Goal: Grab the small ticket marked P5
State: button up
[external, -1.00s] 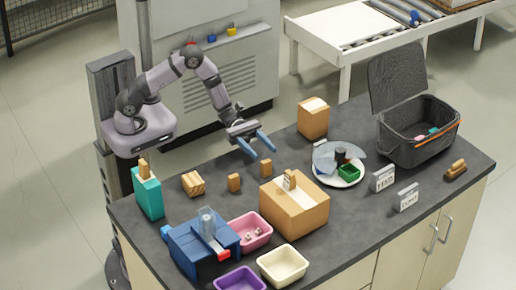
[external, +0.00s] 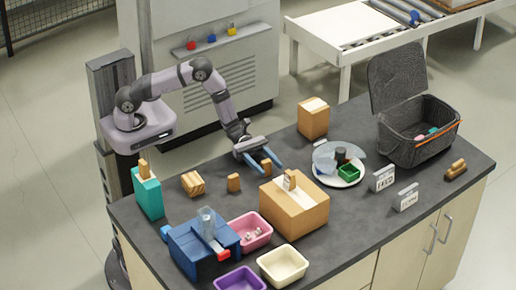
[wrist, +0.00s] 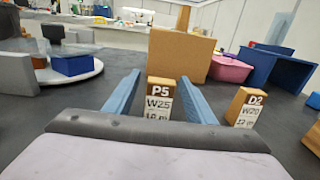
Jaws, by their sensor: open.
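The ticket marked P5 (wrist: 158,98) is a small brown block with a white label reading P5, W25. It stands upright on the dark bench, and in the wrist view it sits between my two blue fingers. Its lower edge is hidden by the gripper body. In the external view the same ticket (external: 266,166) shows between the fingers. My gripper (external: 270,171) is open and low over the bench.
A similar ticket marked D2 (wrist: 247,105) stands just right of the right finger in the wrist view. A large cardboard box (external: 294,208) stands close ahead of the fingertips. A round white plate (external: 337,180) with small items lies to its right.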

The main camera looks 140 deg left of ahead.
jog(key=shift+w+d, duration=0.1)
jog(key=shift+w, duration=1.25)
jog(key=c, duration=1.1)
jog(key=shift+r, duration=0.1)
jog(key=shift+r+b, duration=0.5)
jog(key=shift+r, duration=4.4)
